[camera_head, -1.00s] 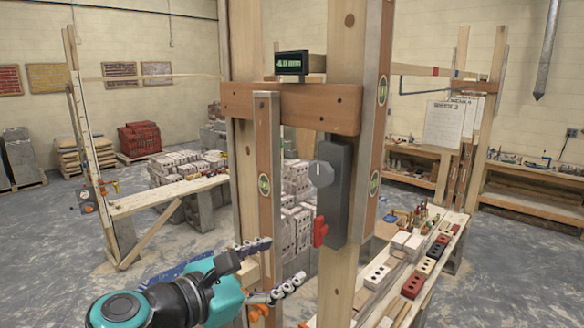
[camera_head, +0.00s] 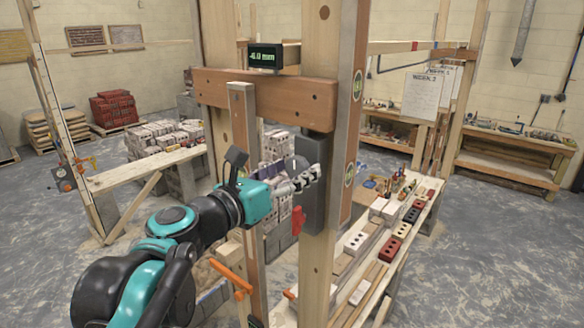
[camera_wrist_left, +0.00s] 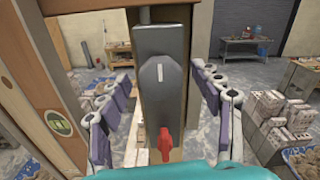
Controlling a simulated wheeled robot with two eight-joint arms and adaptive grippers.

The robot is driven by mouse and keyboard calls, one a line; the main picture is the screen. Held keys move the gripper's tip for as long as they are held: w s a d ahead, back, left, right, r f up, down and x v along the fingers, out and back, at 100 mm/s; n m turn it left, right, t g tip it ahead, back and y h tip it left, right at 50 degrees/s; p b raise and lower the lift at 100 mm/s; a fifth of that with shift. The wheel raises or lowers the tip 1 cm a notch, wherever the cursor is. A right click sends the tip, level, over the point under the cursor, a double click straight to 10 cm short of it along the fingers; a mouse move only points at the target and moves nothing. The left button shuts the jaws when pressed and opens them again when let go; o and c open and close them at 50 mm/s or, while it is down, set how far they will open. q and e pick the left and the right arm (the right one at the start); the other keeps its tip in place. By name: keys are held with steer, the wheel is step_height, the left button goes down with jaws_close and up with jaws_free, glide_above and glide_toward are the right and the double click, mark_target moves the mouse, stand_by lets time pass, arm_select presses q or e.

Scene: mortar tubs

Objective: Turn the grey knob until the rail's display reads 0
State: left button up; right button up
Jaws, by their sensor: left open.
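The grey knob (camera_wrist_left: 155,82) sits on a dark grey box (camera_wrist_left: 158,40) fixed to the wooden post. Its white mark points almost straight up in the left wrist view. A red lever (camera_wrist_left: 165,142) is below it. My left gripper (camera_head: 292,182) is open, its fingers on either side of the knob with a gap visible at each side in the left wrist view. In the head view the fingers partly hide the knob. The rail's display (camera_head: 265,56) appears to read -6.0 mm, in small green digits. My right gripper is not in view.
A wooden crosspiece (camera_head: 265,95) and a narrow upright (camera_head: 243,130) stand close to my left arm. A bench (camera_head: 380,262) with bricks is at the right. Brick stacks (camera_head: 160,138) stand behind at the left. Open floor lies at the far right.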

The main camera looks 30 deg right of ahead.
arm_select(q)
steer(key=c, duration=1.2)
steer(key=shift+o, duration=0.2)
steer(key=shift+m, duration=0.3)
